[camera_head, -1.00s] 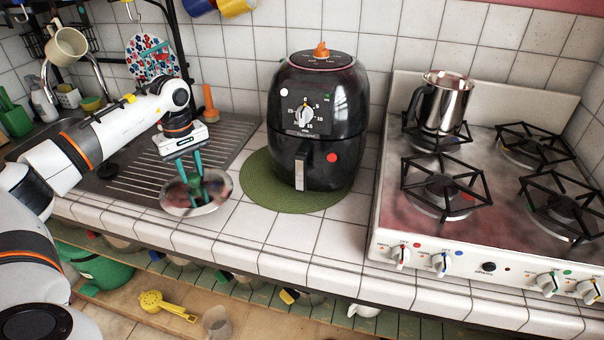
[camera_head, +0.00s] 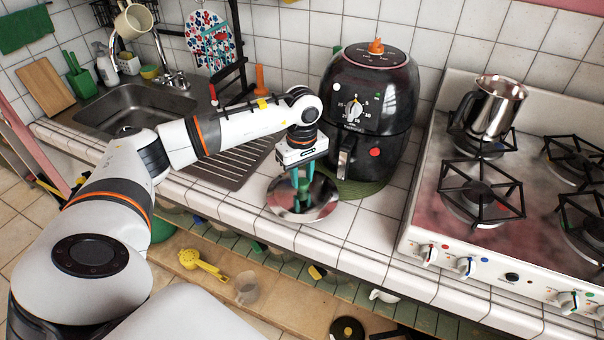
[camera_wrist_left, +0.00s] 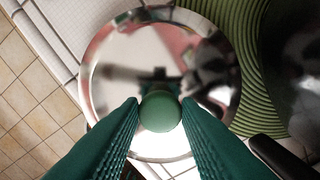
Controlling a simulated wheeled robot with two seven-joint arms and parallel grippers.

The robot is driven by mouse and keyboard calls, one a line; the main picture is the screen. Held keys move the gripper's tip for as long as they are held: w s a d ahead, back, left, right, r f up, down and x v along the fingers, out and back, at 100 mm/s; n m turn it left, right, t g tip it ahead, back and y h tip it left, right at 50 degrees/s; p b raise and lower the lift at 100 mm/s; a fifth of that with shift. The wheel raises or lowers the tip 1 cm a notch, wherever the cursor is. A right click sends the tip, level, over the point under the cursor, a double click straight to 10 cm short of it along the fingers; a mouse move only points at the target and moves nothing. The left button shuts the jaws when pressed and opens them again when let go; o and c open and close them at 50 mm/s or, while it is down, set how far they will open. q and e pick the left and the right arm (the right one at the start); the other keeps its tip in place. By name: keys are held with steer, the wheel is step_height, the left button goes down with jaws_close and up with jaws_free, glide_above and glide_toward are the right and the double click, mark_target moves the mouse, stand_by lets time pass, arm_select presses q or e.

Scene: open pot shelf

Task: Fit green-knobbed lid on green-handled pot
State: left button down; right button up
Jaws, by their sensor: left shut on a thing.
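My left gripper (camera_head: 302,188) is shut on the green knob (camera_wrist_left: 160,108) of a shiny round metal lid. The lid (camera_head: 283,204) hangs level, or nearly so, over the front of the tiled counter, left of the air fryer. In the left wrist view the lid (camera_wrist_left: 110,60) lies below the fingers, with the knob between both fingertips. I cannot make out a green-handled pot. A green rounded thing (camera_head: 162,228) below the counter is mostly hidden behind my left arm. My right gripper is out of view.
A black air fryer (camera_head: 372,100) stands on a green round mat (camera_head: 365,188) close right of the lid. A steel jug (camera_head: 494,105) stands on the stove (camera_head: 420,222) at right. Below the counter is a shelf with a yellow colander (camera_head: 200,262) and a clear cup (camera_head: 246,289).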

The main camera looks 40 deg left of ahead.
arm_select(q)
steer(key=shift+f, duration=0.7)
steer(key=shift+f, duration=0.2)
steer(key=c, duration=1.1)
jaws_free()
steer(key=shift+o, duration=0.2)
steer(key=shift+r, duration=0.1)
